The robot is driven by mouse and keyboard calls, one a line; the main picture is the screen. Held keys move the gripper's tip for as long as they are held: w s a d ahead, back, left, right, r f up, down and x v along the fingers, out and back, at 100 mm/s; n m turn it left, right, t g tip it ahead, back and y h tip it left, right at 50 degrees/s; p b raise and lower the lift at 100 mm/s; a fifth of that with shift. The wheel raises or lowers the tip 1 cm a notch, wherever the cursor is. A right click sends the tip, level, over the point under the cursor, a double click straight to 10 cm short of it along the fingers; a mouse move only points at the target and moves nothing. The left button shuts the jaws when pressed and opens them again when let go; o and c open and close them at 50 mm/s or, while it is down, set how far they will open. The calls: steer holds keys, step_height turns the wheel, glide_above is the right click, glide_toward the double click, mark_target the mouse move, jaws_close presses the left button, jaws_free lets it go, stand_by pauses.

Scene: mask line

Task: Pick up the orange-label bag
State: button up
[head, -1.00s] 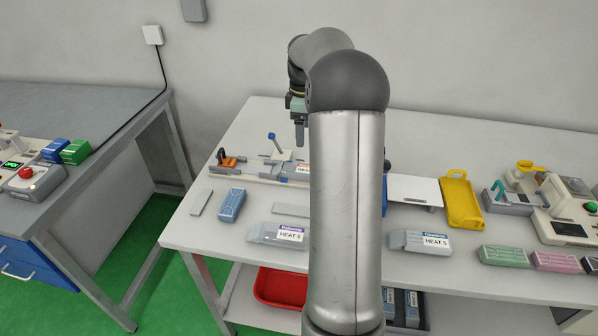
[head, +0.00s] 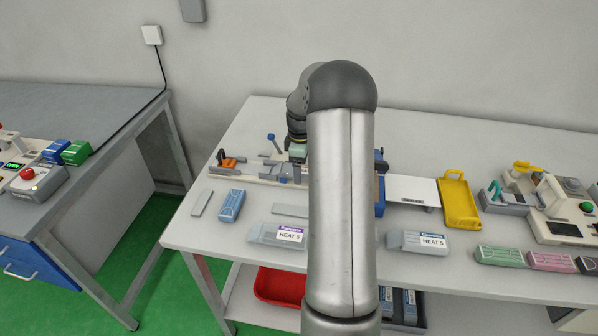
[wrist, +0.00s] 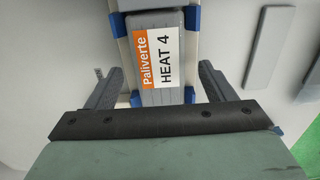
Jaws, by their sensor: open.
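The orange-label bag (wrist: 142,85) is grey, with a white label that reads "Paliverte HEAT 4" and has an orange strip. In the wrist view it lies in a cradle with blue corner pieces. My gripper (wrist: 160,74) is open, with one finger on each side of the bag's near end and a gap on both sides. In the head view the gripper is low over the fixture at the back of the table. My arm hides the orange label there.
A purple-label bag (head: 263,234) and a blue-label bag (head: 408,241) lie on the table (head: 350,270) in front. A blue block (head: 231,205) and a flat grey strip (head: 202,203) are at left. A yellow tray (head: 460,205) is at right. A small blue-topped lever (head: 272,138) stands close to the gripper.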

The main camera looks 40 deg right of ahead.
steer(key=c, duration=1)
steer(key=shift+c, duration=0.2)
